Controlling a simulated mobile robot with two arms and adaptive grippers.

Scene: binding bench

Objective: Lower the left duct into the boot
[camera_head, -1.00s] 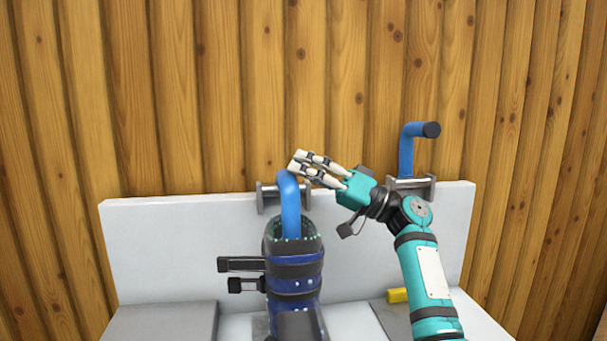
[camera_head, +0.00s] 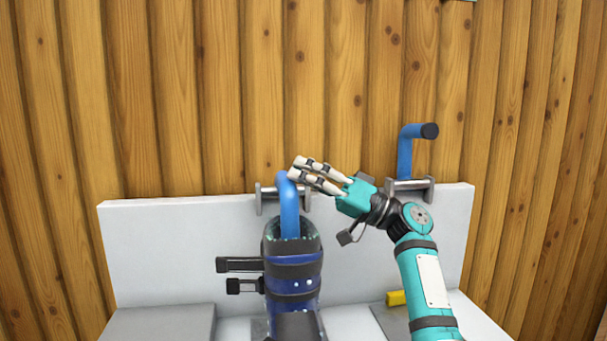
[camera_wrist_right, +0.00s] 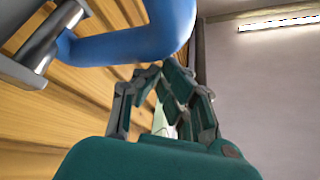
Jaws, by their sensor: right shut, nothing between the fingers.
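The left duct (camera_head: 289,207) is a blue bent pipe in the head view. It hangs at a metal bracket (camera_head: 267,197) on the white back panel. Its lower part runs down to the open top of the boot (camera_head: 292,270), where its end is hidden by the boot. The boot is dark blue with black straps. My right gripper (camera_head: 293,168) is shut and empty, its fingertips beside the duct's upper bend. In the right wrist view a blue pipe (camera_wrist_right: 135,42) lies just beyond the shut fingers (camera_wrist_right: 170,85); I cannot tell whether they touch it. My left gripper is not in view.
A second blue duct (camera_head: 405,155) stands at the right bracket (camera_head: 410,184). Black buckle arms (camera_head: 240,265) stick out left of the boot. A yellow block (camera_head: 396,298) lies on the bench near my right arm. A wooden wall (camera_head: 180,100) stands behind the panel (camera_head: 160,240).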

